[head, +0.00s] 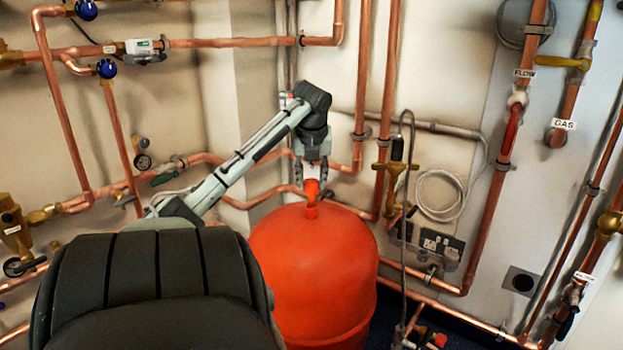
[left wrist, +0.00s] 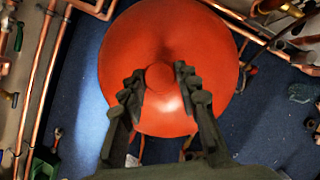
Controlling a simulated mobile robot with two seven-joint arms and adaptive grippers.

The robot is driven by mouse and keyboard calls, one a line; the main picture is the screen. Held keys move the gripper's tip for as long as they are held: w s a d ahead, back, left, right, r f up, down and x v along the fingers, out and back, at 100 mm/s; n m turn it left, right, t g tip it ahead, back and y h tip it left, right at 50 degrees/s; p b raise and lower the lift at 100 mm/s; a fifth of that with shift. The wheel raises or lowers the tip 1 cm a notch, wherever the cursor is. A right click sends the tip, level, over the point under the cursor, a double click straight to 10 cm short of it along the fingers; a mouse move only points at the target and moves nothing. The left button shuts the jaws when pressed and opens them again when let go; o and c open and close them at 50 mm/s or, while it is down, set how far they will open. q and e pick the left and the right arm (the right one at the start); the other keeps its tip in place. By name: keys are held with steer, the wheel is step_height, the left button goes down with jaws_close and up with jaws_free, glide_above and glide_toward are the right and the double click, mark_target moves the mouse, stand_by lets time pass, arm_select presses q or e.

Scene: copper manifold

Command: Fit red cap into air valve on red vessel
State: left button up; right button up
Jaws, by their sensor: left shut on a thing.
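The red vessel (head: 312,268) stands upright below my left arm, with a short red neck, the air valve (head: 312,212), on top. My left gripper (head: 312,177) points straight down over the vessel's top and is shut on the red cap (head: 312,188). The cap sits directly above the valve, and I cannot tell whether they touch or how far it is seated. In the left wrist view, the round cap (left wrist: 160,77) lies between the two dark fingers, with the vessel (left wrist: 195,35) filling the background. The cap hides the valve there. My right gripper is out of view.
Copper pipes (head: 390,75) run up the wall just behind the vessel. A brass valve (head: 393,168) and a looped grey cable (head: 440,195) are to its right. Blue floor (left wrist: 85,85) shows around the vessel in the left wrist view.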

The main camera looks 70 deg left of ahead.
mark_target(311, 193)
arm_select(q)
steer(key=shift+f, duration=0.15)
steer(key=shift+f, duration=1.15)
steer(key=shift+p, duration=1.1)
steer(key=shift+f+p, duration=0.6)
steer(key=shift+f, duration=0.15)
stand_by(0.4)
steer(key=o, duration=1)
steer(key=shift+r, duration=0.1)
